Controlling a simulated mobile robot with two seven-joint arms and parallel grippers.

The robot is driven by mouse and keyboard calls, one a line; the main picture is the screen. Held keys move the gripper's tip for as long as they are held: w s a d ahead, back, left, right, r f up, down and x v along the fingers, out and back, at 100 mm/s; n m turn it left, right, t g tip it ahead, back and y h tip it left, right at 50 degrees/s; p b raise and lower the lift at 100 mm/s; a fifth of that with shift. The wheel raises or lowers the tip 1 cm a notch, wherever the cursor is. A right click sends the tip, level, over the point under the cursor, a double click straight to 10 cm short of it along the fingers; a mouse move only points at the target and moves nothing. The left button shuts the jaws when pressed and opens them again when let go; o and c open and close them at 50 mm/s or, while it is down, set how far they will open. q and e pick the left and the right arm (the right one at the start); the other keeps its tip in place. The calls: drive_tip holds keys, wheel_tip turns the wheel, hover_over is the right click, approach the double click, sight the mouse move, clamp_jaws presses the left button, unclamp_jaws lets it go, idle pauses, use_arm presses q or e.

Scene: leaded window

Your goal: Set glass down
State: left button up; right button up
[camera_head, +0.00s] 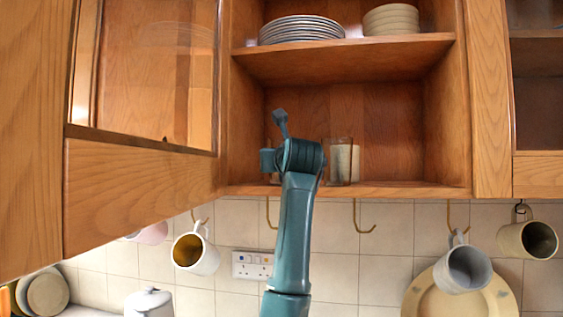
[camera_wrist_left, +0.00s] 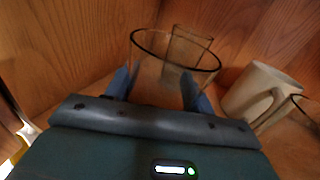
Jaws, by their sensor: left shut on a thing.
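In the left wrist view, a clear drinking glass with a dark round rim (camera_wrist_left: 175,61) stands between the two fingers of my left gripper (camera_wrist_left: 156,86), which is shut on it. The glass is inside the cabinet, close to the wooden walls. Its base is hidden by the gripper body, so I cannot tell whether it touches the shelf. In the head view, my left arm reaches up to the lower cabinet shelf (camera_head: 400,189), and its wrist hides the fingers and most of the held glass. My right gripper is not in view.
A white mug (camera_wrist_left: 258,92) stands right of the held glass, another glass (camera_wrist_left: 306,108) at the right edge. Plates (camera_head: 300,29) and bowls (camera_head: 391,19) fill the upper shelf. An open glazed door (camera_head: 140,180) stands left. Mugs (camera_head: 196,254) hang from hooks below.

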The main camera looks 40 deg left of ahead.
use_arm(q)
drive_tip(key=o, duration=1.2)
drive_tip(key=shift+f, duration=0.1)
drive_tip(key=b+v, duration=0.3)
drive_tip(key=v, duration=0.9)
drive_tip(key=shift+d, duration=0.1)
